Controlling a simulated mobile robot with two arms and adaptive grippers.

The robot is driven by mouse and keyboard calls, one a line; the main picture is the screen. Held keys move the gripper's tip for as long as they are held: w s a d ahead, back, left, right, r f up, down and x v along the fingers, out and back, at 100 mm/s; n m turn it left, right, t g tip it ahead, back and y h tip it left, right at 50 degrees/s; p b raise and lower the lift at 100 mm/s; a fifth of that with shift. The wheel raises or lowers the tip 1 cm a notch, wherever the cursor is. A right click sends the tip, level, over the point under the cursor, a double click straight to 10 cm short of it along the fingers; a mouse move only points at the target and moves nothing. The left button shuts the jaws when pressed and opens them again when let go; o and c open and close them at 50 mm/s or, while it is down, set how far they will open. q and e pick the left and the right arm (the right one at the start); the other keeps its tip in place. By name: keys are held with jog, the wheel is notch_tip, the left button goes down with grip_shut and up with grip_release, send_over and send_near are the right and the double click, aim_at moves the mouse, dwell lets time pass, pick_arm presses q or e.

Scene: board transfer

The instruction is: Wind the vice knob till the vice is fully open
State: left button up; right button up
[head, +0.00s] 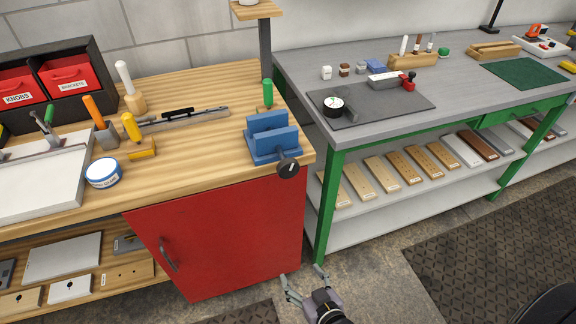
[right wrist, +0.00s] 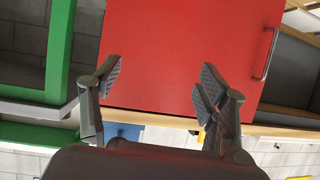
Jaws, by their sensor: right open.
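The blue vice (head: 262,151) sits at the front right corner of the wooden workbench, its two upright jaws a small gap apart. Its dark round knob (head: 288,169) sticks out over the bench's front edge and has a pale mark on its face. My right gripper (head: 302,273) is open and empty, low in front of the red cabinet, well below and apart from the knob. In the right wrist view its fingers (right wrist: 161,76) are spread, and a bit of blue, likely the vice, shows behind them. My left gripper is not in view.
The red cabinet door (head: 222,238) with a grey handle is under the wooden bench (head: 200,172). The green-legged grey bench (head: 325,200) stands close on the right. A blue-and-white tin (head: 102,174) and hand tools lie left of the vice. The air before the knob is clear.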

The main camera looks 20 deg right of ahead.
aim_at(289, 170)
notch_tip(289, 170, up, 21)
jog(key=w+d+m+t+h, duration=0.1)
jog(key=w+d+t, duration=0.2)
jog(key=t, duration=0.2)
jog(key=w+p, duration=0.1)
jog(key=w, duration=1)
jog(key=w+p, duration=0.1)
jog(key=w, duration=0.5)
jog(key=shift+a+r+p, duration=0.2)
jog(key=shift+a+p, duration=0.1)
jog(key=shift+a, duration=0.05)
jog(key=shift+s, duration=0.1)
jog(key=shift+c, duration=0.4)
jog(key=c, duration=1.1)
jog(key=shift+o, duration=0.2)
jog(key=shift+r+n+p, duration=0.1)
jog(key=shift+n+p, duration=0.3)
jog(key=shift+n, duration=0.2)
jog(key=shift+a+n, duration=0.1)
jog(key=shift+n, duration=1.3)
